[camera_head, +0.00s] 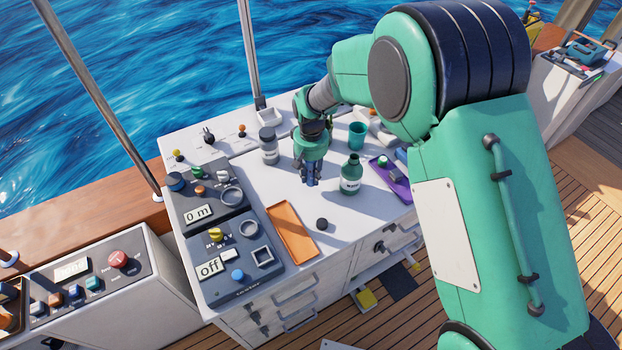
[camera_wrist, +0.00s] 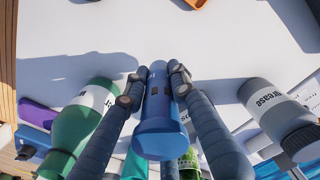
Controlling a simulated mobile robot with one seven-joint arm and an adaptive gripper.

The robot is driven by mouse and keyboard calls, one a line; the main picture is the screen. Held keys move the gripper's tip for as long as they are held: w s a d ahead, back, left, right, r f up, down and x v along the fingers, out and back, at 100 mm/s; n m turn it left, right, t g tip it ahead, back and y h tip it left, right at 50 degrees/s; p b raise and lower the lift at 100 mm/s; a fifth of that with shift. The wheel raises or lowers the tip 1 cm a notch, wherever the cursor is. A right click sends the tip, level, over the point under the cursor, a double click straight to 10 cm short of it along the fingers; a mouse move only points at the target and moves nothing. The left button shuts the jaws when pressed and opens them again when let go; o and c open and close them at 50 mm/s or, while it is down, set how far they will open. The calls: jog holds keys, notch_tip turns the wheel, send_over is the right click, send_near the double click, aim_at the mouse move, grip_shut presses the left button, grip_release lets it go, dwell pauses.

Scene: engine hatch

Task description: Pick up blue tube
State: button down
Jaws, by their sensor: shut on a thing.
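My gripper (camera_head: 312,181) points down over the white hatch top in the head view. In the wrist view my gripper (camera_wrist: 159,78) has both fingers closed around the blue tube (camera_wrist: 160,128), one on each side. The tube shows its wide round end towards the wrist camera. In the head view the tube is mostly hidden by the fingers, so I cannot tell it from them there. I cannot tell whether the tube touches the white surface.
A green bottle (camera_head: 350,177) stands close on the right and a grey grease bottle (camera_head: 268,146) on the left. A teal cup (camera_head: 357,134) is behind. An orange tray (camera_head: 291,233) and a black knob (camera_head: 322,224) lie in front, and a purple tray (camera_head: 396,187) lies at right.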

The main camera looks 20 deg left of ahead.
jog(key=s+d, duration=0.2)
jog(key=s, duration=0.2)
jog(key=s+d+r+p, duration=0.1)
jog(key=s+d, duration=0.2)
jog(key=s, duration=0.2)
jog(key=s+d, duration=0.3)
jog(key=s, duration=0.1)
jog(key=shift+s+d+r, duration=0.2)
jog(key=shift+s+r, duration=0.05)
